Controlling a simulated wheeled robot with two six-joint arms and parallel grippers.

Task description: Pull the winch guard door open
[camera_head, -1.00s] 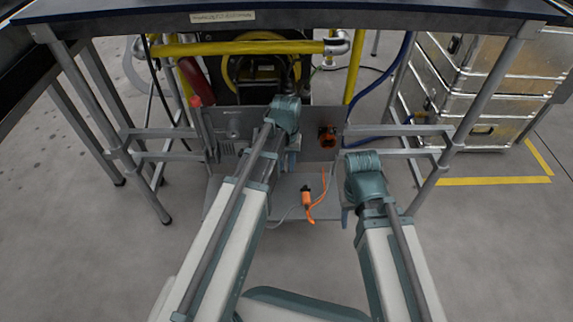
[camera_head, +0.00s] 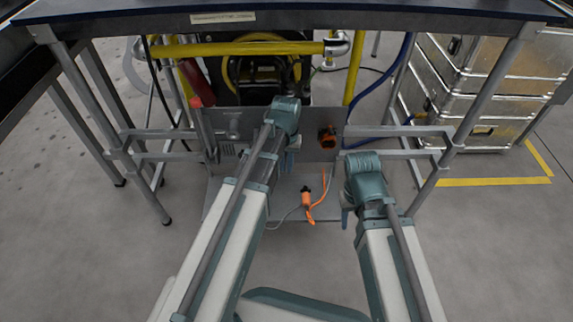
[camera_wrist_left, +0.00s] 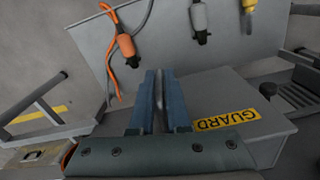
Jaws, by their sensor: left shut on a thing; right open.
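The winch guard is a grey panel with a yellow GUARD label (camera_wrist_left: 226,120) in the left wrist view. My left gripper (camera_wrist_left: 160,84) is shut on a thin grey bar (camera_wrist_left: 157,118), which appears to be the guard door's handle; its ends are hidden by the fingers. In the head view my left gripper (camera_head: 290,162) is over the grey panel under the table, partly hidden by its own wrist. My right gripper (camera_head: 345,217) is open, low and to the right of the panel, apart from it.
An orange connector (camera_head: 306,197) with a cable lies by the grey panel (camera_head: 285,198). An orange part (camera_head: 327,137) is on the back plate. Table legs (camera_head: 470,100) flank the space. Metal cases (camera_head: 490,85) stand at the right. The front floor is clear beside my arms.

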